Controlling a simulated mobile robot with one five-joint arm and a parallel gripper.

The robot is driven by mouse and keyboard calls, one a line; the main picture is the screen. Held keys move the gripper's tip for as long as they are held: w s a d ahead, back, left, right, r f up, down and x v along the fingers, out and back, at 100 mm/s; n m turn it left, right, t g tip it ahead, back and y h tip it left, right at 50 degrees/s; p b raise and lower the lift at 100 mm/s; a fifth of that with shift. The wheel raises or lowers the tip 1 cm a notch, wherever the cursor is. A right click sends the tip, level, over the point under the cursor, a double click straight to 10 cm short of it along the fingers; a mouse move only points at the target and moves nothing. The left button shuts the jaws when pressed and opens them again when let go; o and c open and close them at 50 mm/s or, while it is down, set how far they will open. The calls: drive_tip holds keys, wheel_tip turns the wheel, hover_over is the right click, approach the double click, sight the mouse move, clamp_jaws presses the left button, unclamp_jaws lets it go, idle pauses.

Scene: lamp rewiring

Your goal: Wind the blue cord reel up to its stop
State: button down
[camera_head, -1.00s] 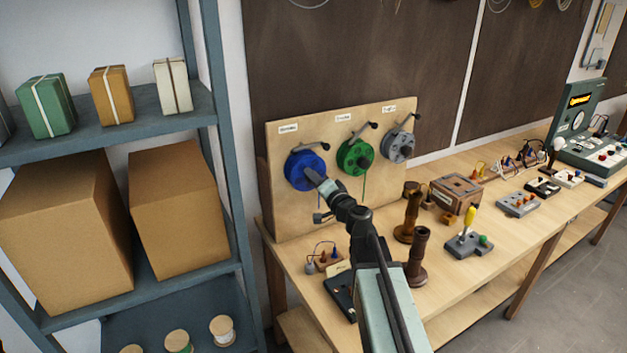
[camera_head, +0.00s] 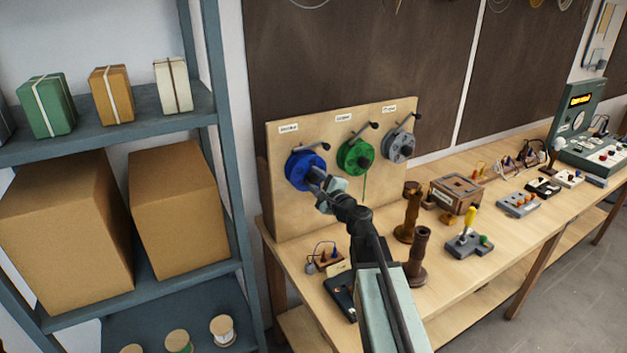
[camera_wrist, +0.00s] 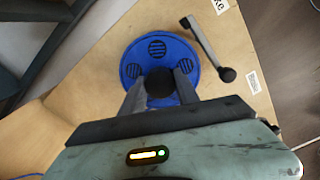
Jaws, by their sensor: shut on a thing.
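The blue cord reel (camera_head: 304,166) is mounted on the upright wooden board, leftmost of three reels. It also shows in the wrist view (camera_wrist: 130,60), with dark round holes in its face. My gripper (camera_head: 314,179) is at the reel's centre. In the wrist view my gripper's (camera_wrist: 160,82) two fingers stand on either side of the round black centre knob (camera_wrist: 160,84), shut on it. A grey crank arm (camera_wrist: 205,45) with a black ball end stands beside the reel, apart from my fingers. Any stop mark is not visible.
A green reel (camera_head: 350,164) and a grey reel (camera_head: 392,148) with similar cranks sit to the right on the board (camera_head: 283,222). Brown spindles, a wooden box (camera_head: 455,192) and small devices stand on the bench. A shelf with cartons (camera_head: 180,210) is at left.

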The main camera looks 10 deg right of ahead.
drive_tip(key=m, duration=0.6)
drive_tip(key=shift+f, duration=0.1)
drive_tip(key=m, duration=0.6)
drive_tip(key=shift+m, duration=0.4)
drive_tip(key=m, duration=0.6)
drive_tip(key=shift+a, duration=0.1)
drive_tip(key=m, duration=0.7)
drive_tip(key=c, duration=0.9)
unclamp_jaws()
drive_tip(key=shift+s, duration=0.1)
